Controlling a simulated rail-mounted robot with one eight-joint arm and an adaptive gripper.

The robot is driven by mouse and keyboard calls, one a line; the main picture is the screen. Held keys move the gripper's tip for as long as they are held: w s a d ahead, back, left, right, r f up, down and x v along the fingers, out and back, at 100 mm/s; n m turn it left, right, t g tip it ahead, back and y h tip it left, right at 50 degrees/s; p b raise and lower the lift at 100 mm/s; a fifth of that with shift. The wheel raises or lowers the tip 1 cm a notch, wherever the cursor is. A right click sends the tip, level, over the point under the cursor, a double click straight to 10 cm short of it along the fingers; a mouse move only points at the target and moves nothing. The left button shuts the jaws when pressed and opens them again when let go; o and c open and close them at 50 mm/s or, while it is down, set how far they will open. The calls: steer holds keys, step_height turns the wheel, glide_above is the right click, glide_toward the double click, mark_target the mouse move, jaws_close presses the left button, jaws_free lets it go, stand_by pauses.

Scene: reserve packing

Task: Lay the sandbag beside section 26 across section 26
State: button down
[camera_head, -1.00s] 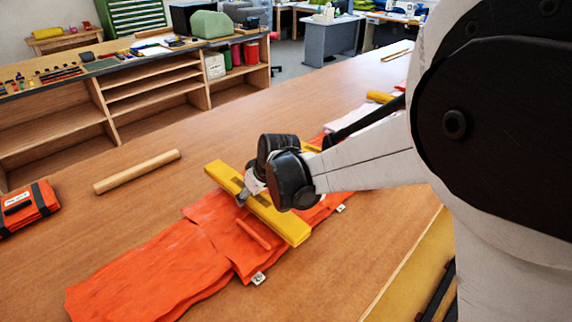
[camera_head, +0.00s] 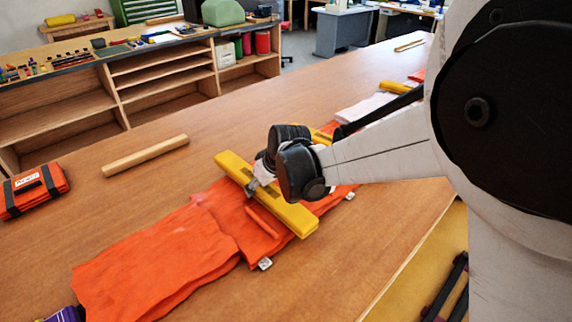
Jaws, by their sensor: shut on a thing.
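A long yellow sandbag (camera_head: 291,215) lies across the orange fabric (camera_head: 155,262), which is spread in sections along the table. My gripper (camera_head: 252,187) is at the middle of the yellow sandbag and shut on it. I cannot tell whether the bag rests fully on the fabric or is slightly above it. A small orange stick-like piece (camera_head: 264,222) lies on the fabric beside the sandbag. White tags (camera_head: 265,264) show at the fabric's edge; their numbers are too small to read. My wrist hides part of the fabric behind the bag.
A wooden rod (camera_head: 146,155) lies on the table (camera_head: 95,215) at the left. A strapped orange pack (camera_head: 35,191) is at the left edge. Another yellow bag (camera_head: 395,87) lies farther back, near white fabric. The table left of the fabric is mostly clear.

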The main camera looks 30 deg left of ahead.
steer(key=shift+f, duration=0.35)
steer(key=c, duration=0.8)
jaws_free()
steer(key=shift+r, duration=0.1)
steer(key=shift+r+p, duration=1.3)
steer(key=shift+r, duration=2.15)
